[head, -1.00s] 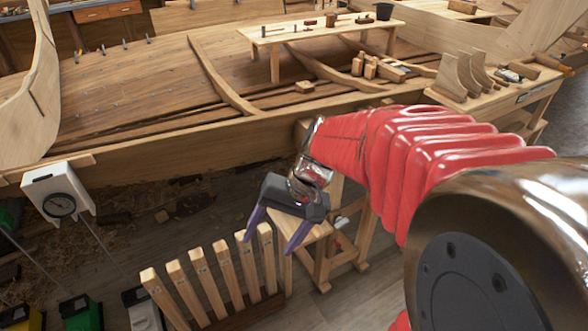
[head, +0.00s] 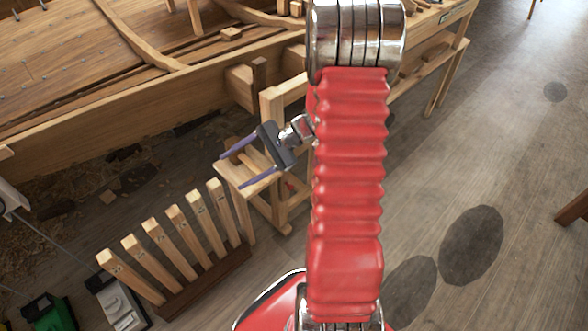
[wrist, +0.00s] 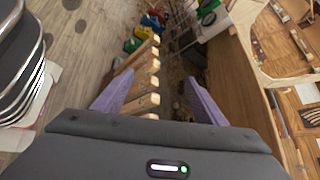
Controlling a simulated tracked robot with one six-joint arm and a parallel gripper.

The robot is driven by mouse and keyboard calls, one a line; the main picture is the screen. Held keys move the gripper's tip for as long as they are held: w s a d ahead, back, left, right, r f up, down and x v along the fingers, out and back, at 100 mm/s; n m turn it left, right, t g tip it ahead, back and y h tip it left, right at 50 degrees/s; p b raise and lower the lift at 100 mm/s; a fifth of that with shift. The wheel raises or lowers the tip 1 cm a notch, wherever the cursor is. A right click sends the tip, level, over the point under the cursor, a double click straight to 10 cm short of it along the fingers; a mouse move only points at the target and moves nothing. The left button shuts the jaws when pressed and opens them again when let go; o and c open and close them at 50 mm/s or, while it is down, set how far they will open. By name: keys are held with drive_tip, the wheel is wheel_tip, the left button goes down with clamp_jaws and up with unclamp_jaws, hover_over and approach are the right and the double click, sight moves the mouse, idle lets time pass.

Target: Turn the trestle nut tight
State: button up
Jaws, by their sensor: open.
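A pale wooden trestle (head: 268,212) stands on the floor beside the hull, partly hidden behind my red arm. A small reddish spot (head: 291,184) shows on its frame; I cannot tell whether it is the nut. The nut is not clearly visible in either view. My gripper (head: 231,171) has a dark body and two purple fingers. It is open and empty, and in the head view its fingers point left in front of the trestle's upper part. In the wrist view my gripper (wrist: 160,78) shows its fingers wide apart with nothing between them.
A rack of upright wooden slats (head: 185,240) stands at the lower left, close to the gripper; it also shows in the wrist view (wrist: 145,80). The plank hull (head: 150,115) lies behind. A workbench (head: 440,65) stands at the upper right. The floor at right is mostly open.

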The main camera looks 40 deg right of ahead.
drive_tip(key=d+f+m+t+h, duration=0.2)
drive_tip(key=d+f+m+t, duration=0.65)
drive_tip(key=d+f, duration=0.45)
drive_tip(key=s+d+f+m+t+h, duration=0.2)
drive_tip(key=s+d+f+m+h, duration=0.1)
drive_tip(key=d+f+m+h, duration=0.1)
drive_tip(key=s+d+f+m+t+h, duration=0.2)
drive_tip(key=s+d+f+m+h, duration=0.2)
drive_tip(key=d+f, duration=0.5)
drive_tip(key=shift+s+f+m+h, duration=0.2)
drive_tip(key=shift+f+m+h, duration=0.3)
drive_tip(key=shift+f+m, duration=0.35)
drive_tip(key=shift+w, duration=0.15)
drive_tip(key=w, duration=1.3)
drive_tip(key=shift+w, duration=0.25)
drive_tip(key=shift+a, duration=0.1)
drive_tip(key=shift+c, duration=0.3)
